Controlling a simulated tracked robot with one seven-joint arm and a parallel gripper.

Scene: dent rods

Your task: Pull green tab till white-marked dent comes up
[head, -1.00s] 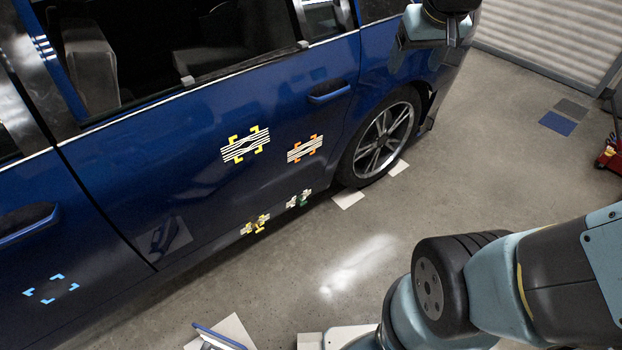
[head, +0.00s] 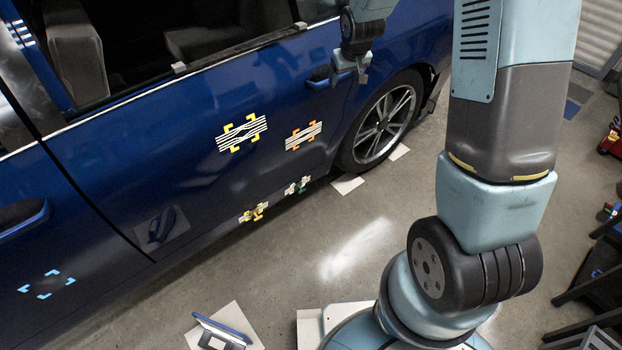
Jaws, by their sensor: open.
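A small green tab (head: 298,186) with pale parts sits low on the blue car door, near the sill and left of the rear wheel. A similar yellow tab (head: 254,212) is to its left. I cannot clearly make out white corner marks around a dent. A striped patch with yellow corners (head: 242,133) shows bent lines. A striped patch with orange corners (head: 304,135) is to its right. Blue corner marks (head: 47,284) are at the lower left. My gripper (head: 350,76) is open and empty near the rear door handle, well above the green tab, apart from it.
The blue car (head: 110,170) fills the left side. The rear wheel (head: 384,125) stands right of the tabs. Dark racks (head: 598,280) are at the right edge. The floor (head: 345,245) below the tabs is mostly clear.

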